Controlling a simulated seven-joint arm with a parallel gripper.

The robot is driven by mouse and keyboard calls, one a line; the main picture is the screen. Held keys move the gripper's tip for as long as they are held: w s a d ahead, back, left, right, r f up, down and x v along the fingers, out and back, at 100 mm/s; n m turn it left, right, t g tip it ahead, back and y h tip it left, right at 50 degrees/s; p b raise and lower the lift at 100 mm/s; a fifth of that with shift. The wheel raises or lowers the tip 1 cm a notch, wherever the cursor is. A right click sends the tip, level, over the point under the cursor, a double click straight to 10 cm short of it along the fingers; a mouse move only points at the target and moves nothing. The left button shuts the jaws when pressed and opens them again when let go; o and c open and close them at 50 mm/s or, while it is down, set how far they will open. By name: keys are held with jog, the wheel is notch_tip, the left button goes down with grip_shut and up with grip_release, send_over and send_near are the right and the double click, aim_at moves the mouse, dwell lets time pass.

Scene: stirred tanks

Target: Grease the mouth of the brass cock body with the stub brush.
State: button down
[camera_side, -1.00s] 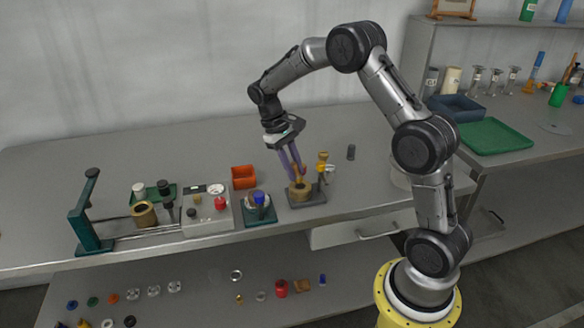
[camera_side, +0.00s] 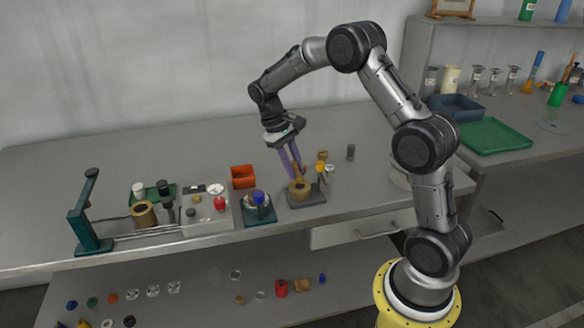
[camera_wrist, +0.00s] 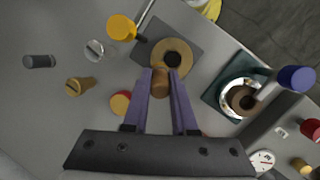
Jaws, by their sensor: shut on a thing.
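The brass cock body (camera_side: 299,191) is a short round brass piece on a dark grey block near the bench's front edge. In the wrist view the brass cock body (camera_wrist: 159,53) is seen from above, with a round dark mouth. My gripper (camera_side: 297,172) points down at it. In the wrist view my gripper (camera_wrist: 161,77) has its purple fingers shut on the brown stub brush (camera_wrist: 160,86). The brush is at the near side of the mouth; its lower end is hidden, so I cannot tell whether it touches.
Close right of the block stands a yellow-topped piece (camera_side: 322,157). To its left are a teal plate (camera_side: 261,217) with a blue-knobbed part and an orange bin (camera_side: 243,176). A dark cylinder (camera_side: 351,152) stands farther right. The bench behind is clear.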

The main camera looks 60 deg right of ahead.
jog(key=shift+w+f, duration=0.1)
jog(key=shift+w, duration=0.3)
jog(key=shift+a, duration=0.15)
jog(key=shift+s+a, duration=0.15)
jog(key=shift+a, duration=0.05)
jog(key=shift+s+d, duration=0.15)
jog(key=shift+d, duration=0.1)
jog(key=shift+w+r, duration=0.2)
jog(key=shift+r, duration=2.95)
